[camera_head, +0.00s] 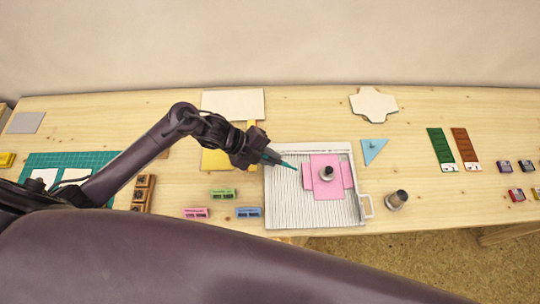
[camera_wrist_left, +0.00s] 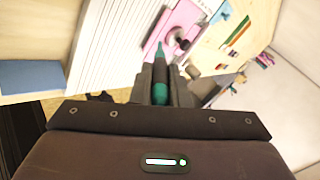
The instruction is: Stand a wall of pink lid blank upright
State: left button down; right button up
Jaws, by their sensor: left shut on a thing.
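The pink lid blank (camera_head: 325,190) is a cross-shaped sheet on the white grooved board (camera_head: 283,210). Its flaps look flat in the head view. A round knobbed weight (camera_head: 326,173) stands on its middle. My left gripper (camera_head: 266,156) is shut on a slim teal pointed tool (camera_head: 283,163). The tool's tip points right, close to the blank's left flap; I cannot tell if it touches. In the left wrist view, the tool (camera_wrist_left: 160,80) points toward the pink blank (camera_wrist_left: 182,20) and the weight (camera_wrist_left: 177,40). My right gripper is not in view.
A second knobbed item (camera_head: 397,200) stands right of the board, near its white handle (camera_head: 366,206). A blue triangle (camera_head: 372,150) lies behind it. Coloured small blocks (camera_head: 248,212) line the front left. Bare table lies between the triangle and the green strip (camera_head: 441,148).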

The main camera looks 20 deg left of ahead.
aim_at(289, 165)
pick_arm(q)
notch_tip(289, 165, down, 5)
jog(key=b, duration=0.3)
jog(key=shift+r+b, duration=0.2)
jog(key=shift+b, duration=0.15)
jog(key=shift+w+d, duration=0.1)
jog(key=shift+d, duration=0.25)
jog(key=shift+w+d+f+b, duration=0.25)
jog(key=shift+d+b, duration=0.15)
jog(key=shift+d, duration=0.25)
jog(key=shift+w+d+f+b, duration=0.1)
jog(key=shift+w+d+b, duration=0.2)
jog(key=shift+d, duration=0.35)
jog(key=shift+s+a+r+p, duration=0.1)
jog(key=shift+r+p, duration=0.3)
jog(key=shift+r, duration=0.15)
jog(key=shift+d+r, duration=0.35)
jog(key=shift+r, duration=0.05)
jog(key=shift+w+d+r, duration=0.1)
jog(key=shift+w+d, duration=0.1)
jog(key=shift+d, duration=0.25)
jog(key=shift+w+d+r, duration=0.1)
jog(key=shift+w+d, duration=0.05)
jog(key=shift+d, duration=0.25)
